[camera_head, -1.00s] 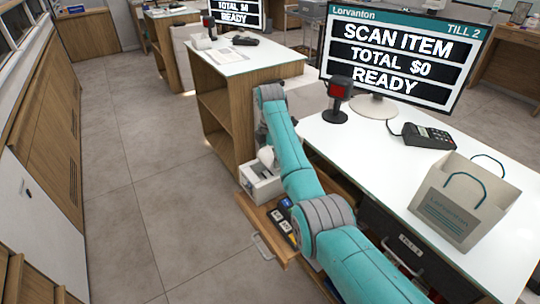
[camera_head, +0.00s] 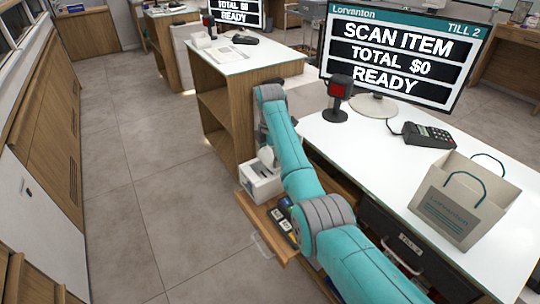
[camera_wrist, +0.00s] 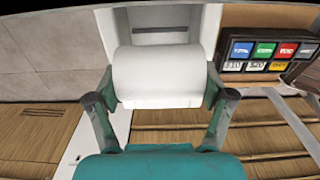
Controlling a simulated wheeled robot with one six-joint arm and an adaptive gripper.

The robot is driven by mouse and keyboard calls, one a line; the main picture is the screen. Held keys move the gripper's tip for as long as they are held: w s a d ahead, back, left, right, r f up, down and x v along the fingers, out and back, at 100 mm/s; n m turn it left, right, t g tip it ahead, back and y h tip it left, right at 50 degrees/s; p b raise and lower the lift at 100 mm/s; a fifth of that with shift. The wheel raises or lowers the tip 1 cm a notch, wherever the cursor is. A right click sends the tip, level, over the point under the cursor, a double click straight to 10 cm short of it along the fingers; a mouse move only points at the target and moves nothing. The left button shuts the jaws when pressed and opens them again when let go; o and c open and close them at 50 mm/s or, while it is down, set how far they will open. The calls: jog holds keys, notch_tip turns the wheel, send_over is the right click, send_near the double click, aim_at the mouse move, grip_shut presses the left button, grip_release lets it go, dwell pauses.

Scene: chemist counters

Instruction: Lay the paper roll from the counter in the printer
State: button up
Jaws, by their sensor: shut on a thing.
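The paper roll (camera_wrist: 158,75) is white and lies crosswise between the two fingers of my gripper (camera_wrist: 158,95) in the wrist view. My gripper is shut on it, one finger at each end. The white printer (camera_wrist: 210,25) is right behind and around the roll in that view, with a dark slot above the roll. Whether the roll touches the printer I cannot tell. In the head view the printer (camera_head: 258,186) stands at the far end of the pulled-out wooden drawer, and my arm hides the gripper's fingers and most of the roll.
The floor at left is clear.

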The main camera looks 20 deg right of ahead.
jog(key=shift+f, duration=0.2)
jog(key=o, duration=1.1)
jog(key=shift+r, duration=3.75)
